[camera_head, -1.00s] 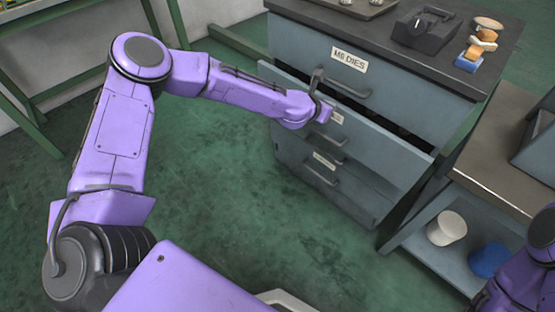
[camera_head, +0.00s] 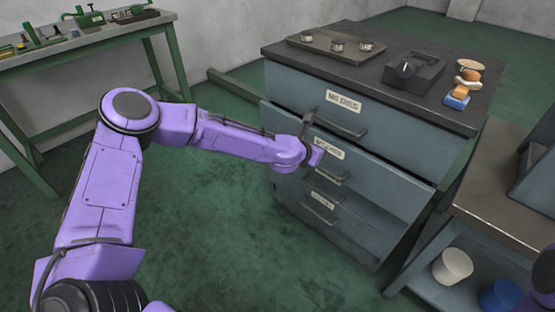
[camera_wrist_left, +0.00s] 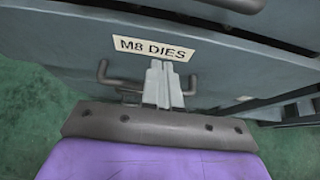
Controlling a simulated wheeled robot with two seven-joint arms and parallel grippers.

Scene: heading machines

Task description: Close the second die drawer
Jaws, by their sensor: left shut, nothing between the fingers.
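The second die drawer (camera_head: 382,188), labelled M8 DIES in the left wrist view (camera_wrist_left: 95,68), stands partly out of the grey cabinet, with a dark gap above its front. My left gripper (camera_wrist_left: 160,75) is shut and empty, its fingers together against or very close to the drawer front, just below the label and beside the handle (camera_wrist_left: 118,82). Whether they touch cannot be told. In the head view my left gripper (camera_head: 309,136) is at the drawer front, its fingertips mostly hidden. My right gripper is not in view.
The M6 DIES drawer (camera_head: 365,110) above looks shut; another drawer (camera_head: 340,215) lies below. The cabinet top (camera_head: 440,110) holds a tray, a dark block and small items. A bench stands far left, a shelf unit (camera_head: 500,215) right. Green floor is clear in front.

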